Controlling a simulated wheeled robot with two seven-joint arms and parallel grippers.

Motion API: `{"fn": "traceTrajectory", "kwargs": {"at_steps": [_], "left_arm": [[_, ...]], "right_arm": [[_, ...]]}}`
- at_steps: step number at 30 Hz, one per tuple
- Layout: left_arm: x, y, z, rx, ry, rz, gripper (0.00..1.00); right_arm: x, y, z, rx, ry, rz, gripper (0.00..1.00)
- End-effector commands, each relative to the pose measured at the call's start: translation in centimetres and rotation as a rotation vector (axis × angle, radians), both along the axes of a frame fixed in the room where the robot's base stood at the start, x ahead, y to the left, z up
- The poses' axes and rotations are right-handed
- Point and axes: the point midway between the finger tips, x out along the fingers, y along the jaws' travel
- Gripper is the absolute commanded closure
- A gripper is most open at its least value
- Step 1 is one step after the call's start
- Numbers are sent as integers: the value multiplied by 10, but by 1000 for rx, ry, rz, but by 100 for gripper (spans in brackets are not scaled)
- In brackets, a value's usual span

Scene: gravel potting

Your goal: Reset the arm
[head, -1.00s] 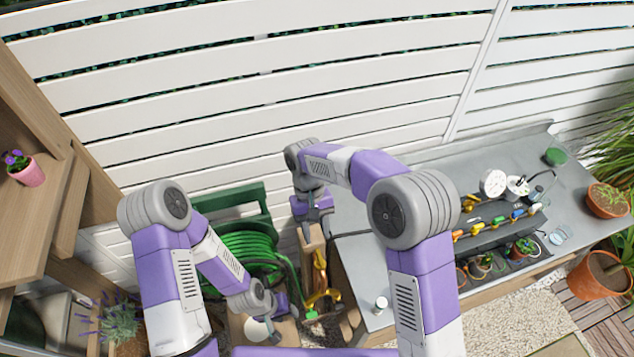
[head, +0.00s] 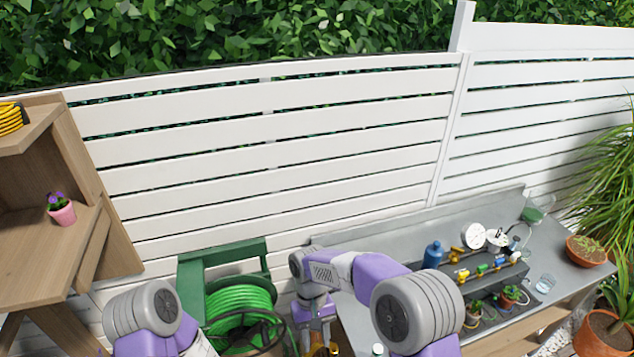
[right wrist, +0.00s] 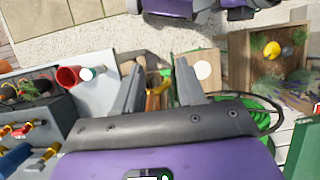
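My right arm reaches in from the lower right in the head view, its wrist pointing down beside the green hose reel (head: 240,301). My right gripper shows best in the right wrist view (right wrist: 160,88), with its two grey fingers spread apart and no object clearly held between them. In the head view its fingertips are cut off at the bottom edge. My left arm shows only as a grey joint and purple link at the lower left of the head view. My left gripper is out of that view.
A metal bench (head: 394,243) on the right carries a blue bottle (head: 433,255), taps, small pots and a terracotta bowl (head: 586,251). A wooden shelf (head: 62,258) with a pink flower pot (head: 61,212) stands left. A white slatted fence (head: 270,150) closes the back.

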Motion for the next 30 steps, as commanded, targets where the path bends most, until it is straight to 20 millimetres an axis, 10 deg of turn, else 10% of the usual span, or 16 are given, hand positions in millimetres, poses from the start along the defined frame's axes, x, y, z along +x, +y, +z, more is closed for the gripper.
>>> {"fn": "traceTrajectory", "kwargs": {"at_steps": [11,21,30], "left_arm": [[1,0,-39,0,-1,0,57],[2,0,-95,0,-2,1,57],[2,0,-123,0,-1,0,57]], "right_arm": [[-21,-29,-132,160,-31,-130,61],[-88,-71,-280,321,-164,-406,61],[-135,-97,-327,335,-294,-582,61]]}}
